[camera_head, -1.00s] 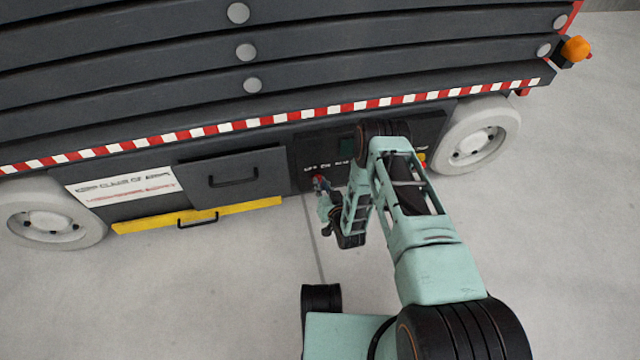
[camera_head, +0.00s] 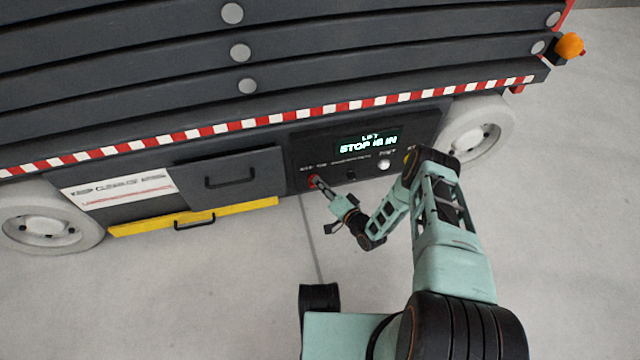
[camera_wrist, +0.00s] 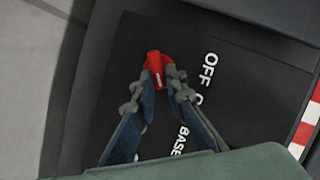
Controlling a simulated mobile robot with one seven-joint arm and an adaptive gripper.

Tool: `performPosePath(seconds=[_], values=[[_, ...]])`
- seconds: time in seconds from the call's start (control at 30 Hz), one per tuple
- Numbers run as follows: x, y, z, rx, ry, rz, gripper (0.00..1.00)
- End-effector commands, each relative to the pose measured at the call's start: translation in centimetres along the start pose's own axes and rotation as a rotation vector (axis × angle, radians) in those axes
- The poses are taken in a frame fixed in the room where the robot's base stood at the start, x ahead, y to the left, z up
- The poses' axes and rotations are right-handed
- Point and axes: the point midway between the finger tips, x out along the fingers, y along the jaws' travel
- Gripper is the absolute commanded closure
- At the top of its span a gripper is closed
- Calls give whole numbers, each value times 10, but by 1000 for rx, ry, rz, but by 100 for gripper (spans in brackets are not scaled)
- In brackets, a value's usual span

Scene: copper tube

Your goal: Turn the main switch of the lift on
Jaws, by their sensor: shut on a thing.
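The lift's main switch is a red rotary knob (camera_wrist: 157,66) with a pale line on it, at the left end of the dark control panel (camera_head: 375,172). In the wrist view the letters "OFF" stand beside it, with more lettering partly hidden by a finger. My gripper (camera_wrist: 160,78) is shut on the red knob, one finger on each side. In the head view my gripper (camera_head: 318,184) reaches the knob from the lower right and covers part of it.
A white round button (camera_head: 384,165) and a small black control (camera_head: 351,175) sit right of the knob. A drawer with a handle (camera_head: 231,178) and a yellow bar (camera_head: 240,206) lie to the left. Wheels (camera_head: 480,138) flank the chassis. The floor in front is clear.

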Motion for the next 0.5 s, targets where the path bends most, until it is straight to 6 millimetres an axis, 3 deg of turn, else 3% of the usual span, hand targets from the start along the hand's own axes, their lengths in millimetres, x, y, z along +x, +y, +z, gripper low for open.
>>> performPosePath(seconds=[0.5], values=[[1, 1, 0, 56, 1, -22, 100]])
